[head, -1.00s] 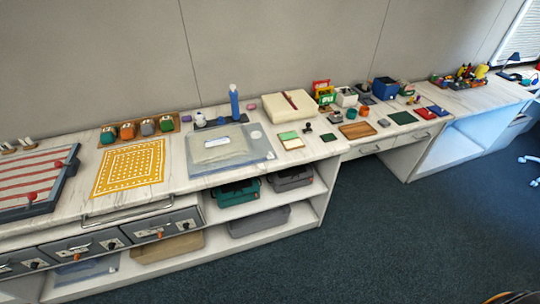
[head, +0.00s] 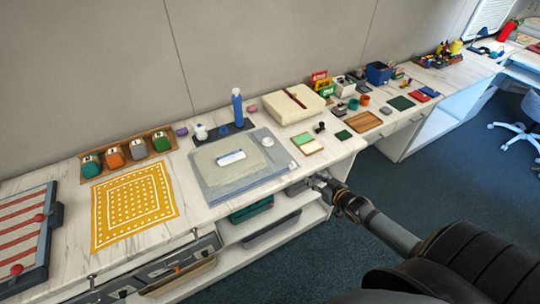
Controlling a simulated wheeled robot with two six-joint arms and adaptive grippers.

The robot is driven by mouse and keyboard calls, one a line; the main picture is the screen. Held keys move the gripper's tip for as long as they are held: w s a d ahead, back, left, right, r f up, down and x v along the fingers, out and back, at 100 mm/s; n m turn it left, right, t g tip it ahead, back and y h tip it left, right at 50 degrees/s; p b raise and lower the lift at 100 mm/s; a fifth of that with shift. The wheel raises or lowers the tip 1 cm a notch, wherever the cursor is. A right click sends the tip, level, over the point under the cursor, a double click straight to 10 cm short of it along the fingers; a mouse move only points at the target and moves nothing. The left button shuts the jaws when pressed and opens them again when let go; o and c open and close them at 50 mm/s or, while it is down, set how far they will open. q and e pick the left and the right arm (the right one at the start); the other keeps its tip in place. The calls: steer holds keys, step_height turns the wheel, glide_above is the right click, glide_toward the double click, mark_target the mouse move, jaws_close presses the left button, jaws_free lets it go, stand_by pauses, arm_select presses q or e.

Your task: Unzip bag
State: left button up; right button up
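A flat, greyish, see-through bag (head: 215,188) lies on the white marbled counter (head: 200,212) in the middle of the head view. A beige packet with a white label (head: 231,157) shows in or on it; I cannot tell which. A small round white piece (head: 267,141) is near its upper right corner. The zip is too small to make out. My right gripper (head: 314,181) is at the counter's front edge, just right of and below the bag's right corner, apart from it. Its fingers are too small to tell open from shut. My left gripper is out of view.
A yellow patterned cloth (head: 133,205) lies left of the bag. A blue bottle (head: 237,108) stands behind it, and a cream box (head: 291,105) is behind right. Green and cream pads (head: 307,144) lie to the right. Shelves with bins (head: 272,228) are below the counter.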

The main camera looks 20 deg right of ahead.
mark_target(294, 163)
steer(key=shift+t+y, duration=0.3)
steer(key=w+b, duration=0.2)
steer(key=w, duration=0.1)
steer(key=w+a+f+b, duration=0.1)
steer(key=w+b, duration=0.2)
steer(key=w+a+b, duration=0.1)
steer(key=w+b, duration=0.2)
steer(key=shift+w+f, duration=0.3)
steer(key=shift+w, duration=0.1)
steer(key=shift+w+a, duration=0.1)
steer(key=shift+w, duration=0.2)
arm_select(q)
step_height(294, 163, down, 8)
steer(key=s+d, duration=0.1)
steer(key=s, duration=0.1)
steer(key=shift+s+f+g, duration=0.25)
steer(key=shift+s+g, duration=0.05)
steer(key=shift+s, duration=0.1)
arm_select(e)
steer(key=shift+w, duration=0.15)
jaws_close()
